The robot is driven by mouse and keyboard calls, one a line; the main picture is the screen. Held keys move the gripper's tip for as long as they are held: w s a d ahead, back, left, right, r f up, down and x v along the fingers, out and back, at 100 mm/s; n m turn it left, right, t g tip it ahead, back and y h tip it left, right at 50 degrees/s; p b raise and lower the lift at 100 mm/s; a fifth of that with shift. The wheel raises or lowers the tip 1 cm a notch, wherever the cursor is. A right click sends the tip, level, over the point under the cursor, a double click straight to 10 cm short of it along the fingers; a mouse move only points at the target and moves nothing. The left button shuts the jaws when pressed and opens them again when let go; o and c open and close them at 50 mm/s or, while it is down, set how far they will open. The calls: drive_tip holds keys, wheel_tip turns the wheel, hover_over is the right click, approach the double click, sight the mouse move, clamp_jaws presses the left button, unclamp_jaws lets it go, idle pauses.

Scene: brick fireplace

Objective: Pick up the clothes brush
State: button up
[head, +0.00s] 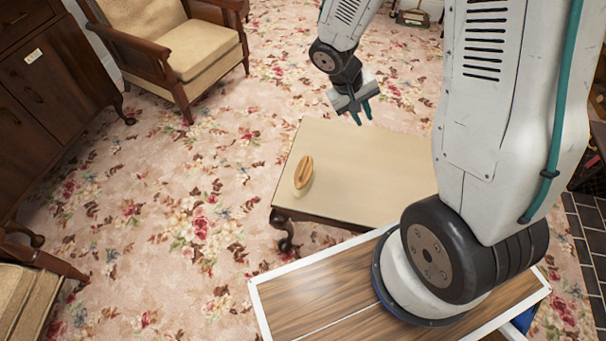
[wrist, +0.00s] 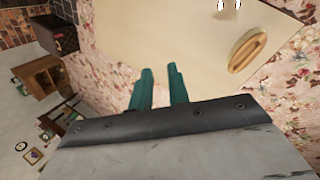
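The clothes brush (head: 304,173) is an oval, light wooden piece lying near the left edge of the low cream-topped table (head: 350,160). In the wrist view the brush (wrist: 248,51) lies near the table's edge, to the right of my fingers. My gripper (head: 362,118) is above the far side of the table, up and to the right of the brush in the head view. Its two teal fingers (wrist: 158,88) are apart with nothing between them. The gripper is well clear of the brush.
A cushioned wooden armchair (head: 195,50) stands at the back left. A dark wooden cabinet (head: 50,85) is at the left edge, with part of another chair (head: 35,285) below it. Apart from the brush, the visible tabletop is largely clear. Floral carpet (head: 200,220) surrounds the table.

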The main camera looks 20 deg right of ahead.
drive_tip(key=w+a+f+m+t+y, duration=0.1)
drive_tip(key=w+f, duration=0.1)
drive_tip(key=f, duration=0.5)
drive_tip(key=w+a+f, duration=0.1)
drive_tip(key=w+f, duration=0.2)
drive_tip(key=f, duration=0.3)
drive_tip(key=m+t+y, duration=0.2)
drive_tip(key=m+y, duration=0.4)
hover_over(303, 167)
drive_tip(key=f, duration=0.9)
drive_tip(key=shift+s+d+f, duration=0.3)
drive_tip(key=shift+s+f, duration=0.05)
drive_tip(key=shift+f, duration=0.05)
drive_tip(key=shift+d+x, duration=0.15)
drive_tip(key=shift+x, duration=1.45)
drive_tip(key=shift+d+x, duration=0.1)
drive_tip(key=shift+x, duration=1.5)
clamp_jaws()
